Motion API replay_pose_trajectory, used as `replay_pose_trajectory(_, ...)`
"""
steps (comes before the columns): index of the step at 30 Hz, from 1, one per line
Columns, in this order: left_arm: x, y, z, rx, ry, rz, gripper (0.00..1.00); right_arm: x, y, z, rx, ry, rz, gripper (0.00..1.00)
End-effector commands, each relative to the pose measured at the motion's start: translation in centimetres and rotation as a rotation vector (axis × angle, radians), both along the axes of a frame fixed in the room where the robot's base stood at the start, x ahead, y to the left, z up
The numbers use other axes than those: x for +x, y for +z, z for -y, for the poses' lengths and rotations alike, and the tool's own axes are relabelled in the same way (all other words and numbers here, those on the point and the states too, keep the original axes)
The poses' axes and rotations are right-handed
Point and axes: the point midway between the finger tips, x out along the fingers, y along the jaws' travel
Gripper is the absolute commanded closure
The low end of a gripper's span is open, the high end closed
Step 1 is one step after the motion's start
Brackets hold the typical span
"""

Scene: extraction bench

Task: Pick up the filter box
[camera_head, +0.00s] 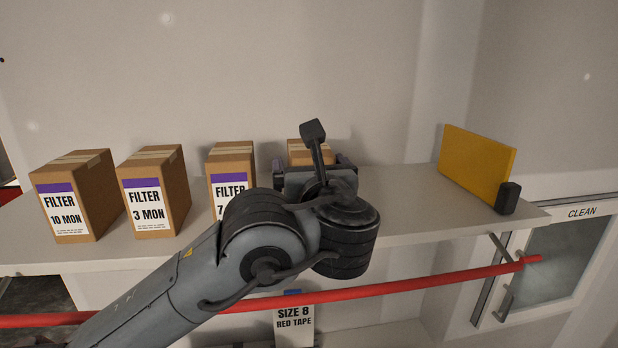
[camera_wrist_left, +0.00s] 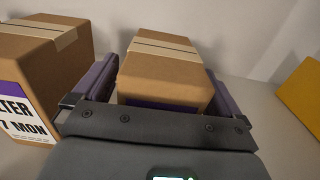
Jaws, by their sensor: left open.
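Several brown filter boxes stand in a row on the white shelf. In the head view the "10 MON" box (camera_head: 92,190) is at the far left, then the "3 MON" box (camera_head: 165,185), then the "7 MON" box (camera_head: 232,165), partly behind my arm. The rightmost box (camera_head: 296,146) is mostly hidden by my left gripper. In the left wrist view this box (camera_wrist_left: 163,72) sits between the two open purple-grey fingers of my left gripper (camera_wrist_left: 160,88). A purple label strip shows low on its front; its text is hidden. The 7 MON box (camera_wrist_left: 42,62) stands left of the left finger.
The white shelf (camera_head: 410,205) is clear right of the gripper up to a yellow panel (camera_head: 476,166) with a small dark block (camera_head: 507,198). A red bar (camera_head: 410,290) runs below the shelf's front. A "CLEAN" cabinet (camera_head: 560,255) is at right.

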Motion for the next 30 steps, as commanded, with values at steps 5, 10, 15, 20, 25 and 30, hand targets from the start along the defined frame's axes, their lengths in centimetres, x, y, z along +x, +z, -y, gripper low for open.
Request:
replay_pose_trajectory(5, 0.0, 0.0, 0.0, 0.000, 0.000, 0.000, 0.18, 0.0, 0.0, 0.0, -0.002, 0.002, 0.000, 0.57)
replay_pose_trajectory(10, 0.0, 0.0, 0.0, 0.000, 0.000, 0.000, 0.44, 0.0, 0.0, 0.1, -0.007, 0.004, 0.000, 0.57)
replay_pose_trajectory(15, -0.1, 0.1, 0.0, -0.001, 0.000, 0.001, 0.64, 0.0, 0.0, 0.2, -0.009, 0.005, 0.000, 0.57)
replay_pose_trajectory(20, -0.1, 0.1, 0.0, -0.001, 0.000, 0.001, 0.64, 0.0, 0.0, 0.2, -0.008, 0.006, 0.000, 0.57)
replay_pose_trajectory(25, -0.1, 0.5, 0.0, -0.002, 0.000, 0.001, 0.64, 0.0, -0.1, 0.2, -0.008, 0.005, 0.000, 0.57)
replay_pose_trajectory(30, -0.1, 1.7, 0.1, -0.003, 0.000, 0.004, 0.64, 0.0, -0.4, 0.1, -0.005, 0.004, 0.000, 0.57)
